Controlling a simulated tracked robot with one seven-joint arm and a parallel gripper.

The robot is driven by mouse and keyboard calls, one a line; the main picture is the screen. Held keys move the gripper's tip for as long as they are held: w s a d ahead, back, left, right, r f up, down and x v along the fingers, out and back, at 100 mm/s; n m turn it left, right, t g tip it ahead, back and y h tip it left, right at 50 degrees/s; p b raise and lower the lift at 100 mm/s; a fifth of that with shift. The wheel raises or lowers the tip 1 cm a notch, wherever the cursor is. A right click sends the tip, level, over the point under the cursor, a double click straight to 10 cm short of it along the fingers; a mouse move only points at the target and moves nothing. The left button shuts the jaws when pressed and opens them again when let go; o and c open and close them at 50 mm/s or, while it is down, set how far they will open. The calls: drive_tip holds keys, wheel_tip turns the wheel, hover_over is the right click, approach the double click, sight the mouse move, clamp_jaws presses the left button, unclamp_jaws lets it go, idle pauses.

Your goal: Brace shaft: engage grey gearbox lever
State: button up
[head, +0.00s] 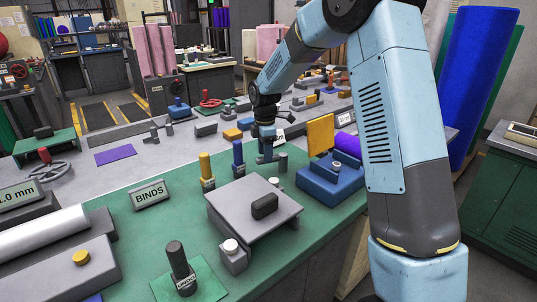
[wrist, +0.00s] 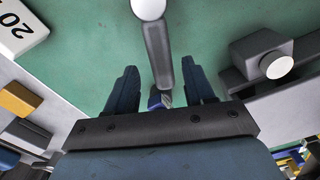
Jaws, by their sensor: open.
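In the wrist view a grey lever (wrist: 158,52) with a white round knob (wrist: 148,7) runs between my fingers, its lower end at a small blue part (wrist: 157,100). My gripper (wrist: 160,75) is open, with a gap between the lever and each finger. In the head view my gripper (head: 267,157) points down over the green mat, just right of a blue-handled lever (head: 238,155). I cannot clearly make out the grey lever there. Which housing is the gearbox is unclear.
On the green mat (head: 135,235) stand a yellow-handled lever (head: 206,168), a grey plate with a dark knob (head: 250,215), a black-handled lever (head: 178,262) and a BINDS sign (head: 150,195). A blue block (head: 330,188) with a yellow plate stands right of my gripper.

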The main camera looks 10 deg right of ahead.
drive_tip(key=shift+f, duration=0.6)
drive_tip(key=shift+c, duration=0.5)
clamp_jaws()
drive_tip(key=shift+d, duration=0.4)
drive_tip(key=shift+a, duration=0.15)
drive_tip(key=shift+w+r, duration=0.1)
